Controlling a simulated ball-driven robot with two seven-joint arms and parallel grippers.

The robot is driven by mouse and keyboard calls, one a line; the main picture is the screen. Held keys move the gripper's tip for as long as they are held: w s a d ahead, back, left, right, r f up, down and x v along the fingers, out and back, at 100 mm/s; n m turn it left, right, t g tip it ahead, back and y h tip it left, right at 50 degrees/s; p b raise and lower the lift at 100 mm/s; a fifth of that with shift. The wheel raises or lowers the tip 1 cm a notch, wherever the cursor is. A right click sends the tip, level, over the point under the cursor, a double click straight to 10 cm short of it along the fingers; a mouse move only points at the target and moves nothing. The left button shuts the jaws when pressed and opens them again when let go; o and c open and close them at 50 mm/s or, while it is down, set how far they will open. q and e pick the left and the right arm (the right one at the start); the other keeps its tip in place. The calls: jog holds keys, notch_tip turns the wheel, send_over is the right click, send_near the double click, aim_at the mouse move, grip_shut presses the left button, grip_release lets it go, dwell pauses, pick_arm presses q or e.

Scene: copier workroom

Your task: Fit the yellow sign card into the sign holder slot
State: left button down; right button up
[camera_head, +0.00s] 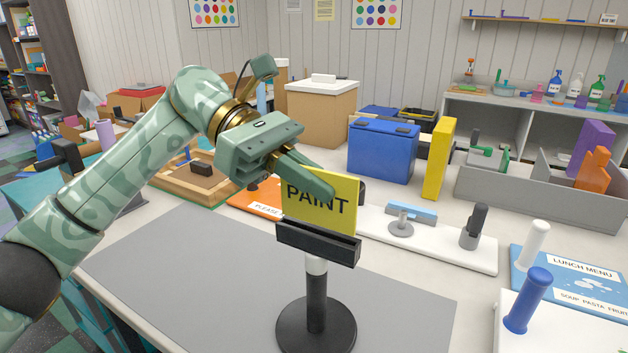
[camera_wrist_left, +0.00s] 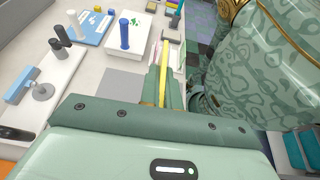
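The yellow sign card (camera_head: 318,209), marked PAINT, stands upright at the black sign holder (camera_head: 316,247) in the head view. Its lower edge meets the top of the holder's slot bar and is hidden behind the front lip, so I cannot tell how deep it sits. The holder has a short post on a round black base (camera_head: 316,328). My left gripper (camera_head: 322,187) is shut on the card's upper part. In the left wrist view the card shows edge-on as a thin yellow strip (camera_wrist_left: 163,78) between the fingers. My right gripper is not in view.
The holder stands on a grey mat (camera_head: 185,265). Behind it are a white board with a stamp-like tool (camera_head: 402,225), a blue box (camera_head: 383,150) and a yellow block (camera_head: 438,158). A blue-handled post (camera_head: 529,300) stands at right. The mat left of the holder is clear.

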aim_at(314, 224)
pick_arm(q)
jog(key=shift+f, duration=0.15)
jog(key=shift+f+b, duration=0.3)
jog(key=shift+f, duration=0.05)
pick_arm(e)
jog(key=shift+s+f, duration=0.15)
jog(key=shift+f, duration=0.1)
pick_arm(q)
jog(key=shift+f+b, duration=0.75)
jog(key=shift+f, duration=0.5)
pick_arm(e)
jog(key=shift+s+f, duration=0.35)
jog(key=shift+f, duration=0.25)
pick_arm(q)
jog(key=c, duration=1.5)
grip_release()
jog(key=shift+c, duration=0.2)
jog(key=v, duration=1.6)
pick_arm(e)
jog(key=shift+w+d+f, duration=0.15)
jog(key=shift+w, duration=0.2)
